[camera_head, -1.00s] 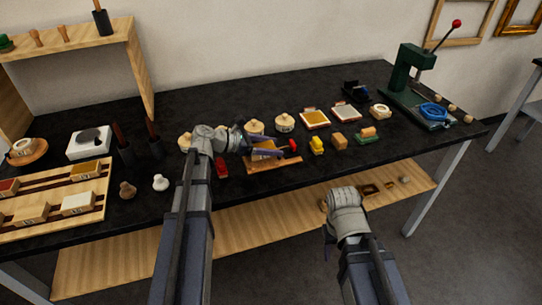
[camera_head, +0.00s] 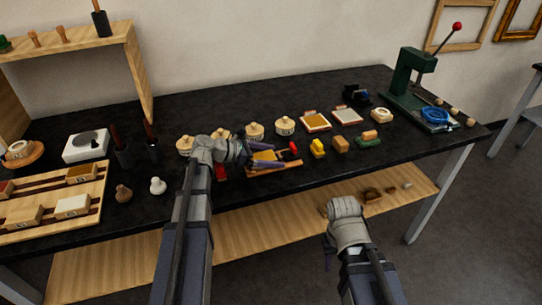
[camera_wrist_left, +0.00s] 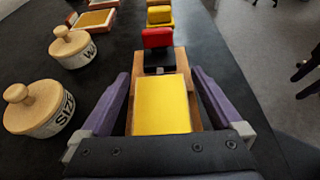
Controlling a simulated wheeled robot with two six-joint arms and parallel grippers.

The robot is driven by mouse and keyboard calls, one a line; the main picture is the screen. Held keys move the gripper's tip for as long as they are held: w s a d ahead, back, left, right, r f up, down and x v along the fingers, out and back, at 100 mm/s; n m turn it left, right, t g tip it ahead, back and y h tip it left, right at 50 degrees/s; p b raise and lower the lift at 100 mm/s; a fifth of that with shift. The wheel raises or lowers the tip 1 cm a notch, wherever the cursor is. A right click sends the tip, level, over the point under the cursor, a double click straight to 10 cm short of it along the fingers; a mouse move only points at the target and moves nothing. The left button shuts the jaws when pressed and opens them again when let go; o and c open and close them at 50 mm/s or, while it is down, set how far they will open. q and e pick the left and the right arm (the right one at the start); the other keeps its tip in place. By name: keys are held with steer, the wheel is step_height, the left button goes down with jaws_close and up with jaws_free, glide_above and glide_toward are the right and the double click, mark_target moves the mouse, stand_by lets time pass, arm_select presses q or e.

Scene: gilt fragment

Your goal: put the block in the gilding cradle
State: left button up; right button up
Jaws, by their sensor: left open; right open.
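A block with a flat yellow top (camera_wrist_left: 162,104) lies between the fingers of my left gripper (camera_wrist_left: 163,92) in the left wrist view. Light wood shows along its sides and far end, apparently the wooden cradle (camera_wrist_left: 193,118); how deep the block sits is hidden. In the head view, the yellow top (camera_head: 265,155) and the wooden cradle (camera_head: 288,168) show at the table's front edge. My left gripper (camera_head: 268,160) is open, one finger on each side of the block, with gaps visible. My right gripper (camera_head: 328,252) is open and empty, in front of the table; its fingers are mostly hidden.
A red-topped piece (camera_head: 293,147) stands just beyond the cradle. Yellow (camera_head: 318,148), tan (camera_head: 340,144) and green-based (camera_head: 368,139) pieces stand to its right. Round lidded pots (camera_head: 255,130) stand behind. A wooden rack with blocks (camera_head: 98,190) lies left; a green press (camera_head: 408,72) stands right.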

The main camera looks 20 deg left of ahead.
arm_select(q)
steer(key=shift+r, duration=0.1)
steer(key=shift+s+a+r+p, duration=0.1)
steer(key=shift+a+r+p, duration=0.15)
steer(key=shift+p, duration=0.1)
steer(key=p+v, duration=0.4)
steer(key=v, duration=0.6)
steer(key=shift+s, duration=0.15)
steer(key=shift+s+a+r, duration=0.15)
steer(key=shift+s+a, duration=0.15)
steer(key=shift+a, duration=0.2)
stand_by(1.1)
